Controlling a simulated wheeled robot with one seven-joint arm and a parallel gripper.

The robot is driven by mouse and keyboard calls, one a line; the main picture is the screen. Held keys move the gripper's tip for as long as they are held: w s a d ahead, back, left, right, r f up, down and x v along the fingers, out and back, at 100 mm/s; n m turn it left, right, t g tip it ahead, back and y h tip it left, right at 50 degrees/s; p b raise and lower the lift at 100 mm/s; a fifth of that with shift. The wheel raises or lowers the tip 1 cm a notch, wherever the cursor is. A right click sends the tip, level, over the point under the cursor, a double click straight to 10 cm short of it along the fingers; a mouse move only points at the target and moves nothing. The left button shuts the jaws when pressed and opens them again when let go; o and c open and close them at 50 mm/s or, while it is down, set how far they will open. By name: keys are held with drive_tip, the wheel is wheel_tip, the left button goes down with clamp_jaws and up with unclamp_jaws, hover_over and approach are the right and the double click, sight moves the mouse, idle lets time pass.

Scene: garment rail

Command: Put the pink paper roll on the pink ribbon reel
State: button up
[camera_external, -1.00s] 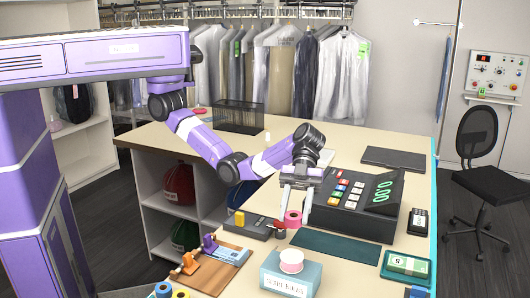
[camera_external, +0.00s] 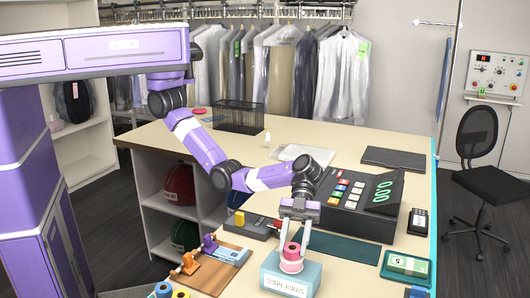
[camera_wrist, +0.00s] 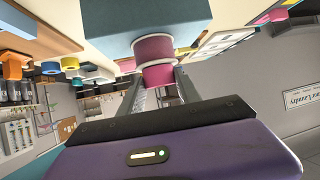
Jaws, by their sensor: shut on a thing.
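The pink paper roll (camera_external: 291,249) is between the fingers of my gripper (camera_external: 293,246), which is shut on it and points down. The pink ribbon reel (camera_external: 291,267) is on top of the blue-grey box (camera_external: 302,280), directly under the roll. In the wrist view the roll (camera_wrist: 158,74) is between the fingers and the reel (camera_wrist: 152,48) is just beyond it against the box (camera_wrist: 150,18). The two look lined up and very close; I cannot tell whether they touch.
A dark green mat (camera_external: 345,248) and a large till (camera_external: 358,205) are right of and behind my gripper.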

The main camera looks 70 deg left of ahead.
drive_tip(key=shift+f, duration=0.1)
drive_tip(key=o, duration=1.3)
drive_tip(key=shift+o, duration=0.2)
drive_tip(key=shift+r, duration=0.25)
drive_tip(key=b+v, duration=0.1)
drive_tip(key=v, duration=1.1)
drive_tip(key=shift+w+f, duration=0.1)
drive_tip(key=shift+f, duration=0.05)
